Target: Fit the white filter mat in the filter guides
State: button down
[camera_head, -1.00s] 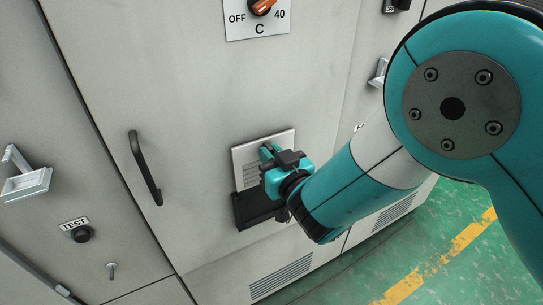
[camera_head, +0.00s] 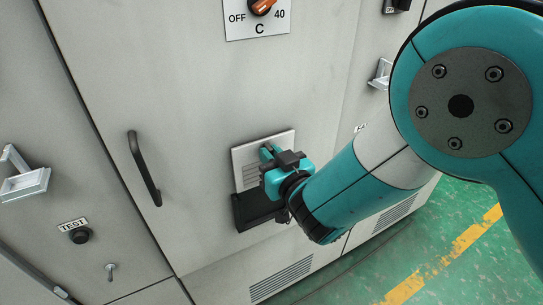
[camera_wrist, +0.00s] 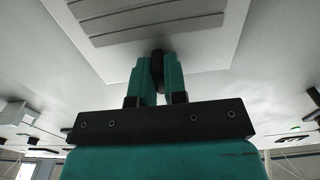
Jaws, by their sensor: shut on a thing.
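My gripper (camera_head: 270,158) is at the pale slatted vent cover (camera_head: 243,153) low on the grey cabinet door. In the wrist view its teal fingers are closed on a small black knob (camera_wrist: 157,70), just below the slats of the cover (camera_wrist: 140,12). A black recessed frame (camera_head: 252,212) shows directly under the cover, partly hidden by my gripper. Whether this frame holds the filter guides cannot be made out. I do not see a white filter mat in either view.
A black bar handle (camera_head: 145,168) is left of the cover, and an orange rotary switch (camera_head: 262,6) is above. A TEST button (camera_head: 80,235) and a grey latch (camera_head: 24,184) are farther left. Green floor (camera_head: 450,240) is open at the right.

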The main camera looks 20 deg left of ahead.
notch_tip(320, 180, down, 14)
jog(key=b, duration=1.4)
jog(key=shift+r+b, duration=0.15)
jog(key=shift+b, duration=0.15)
dwell(3.5)
jog(key=c, duration=1.1)
grip_release()
jog(key=b+v, duration=1.7)
jog(key=b, duration=0.2)
jog(key=shift+s, duration=0.25)
jog(key=shift+d, duration=0.15)
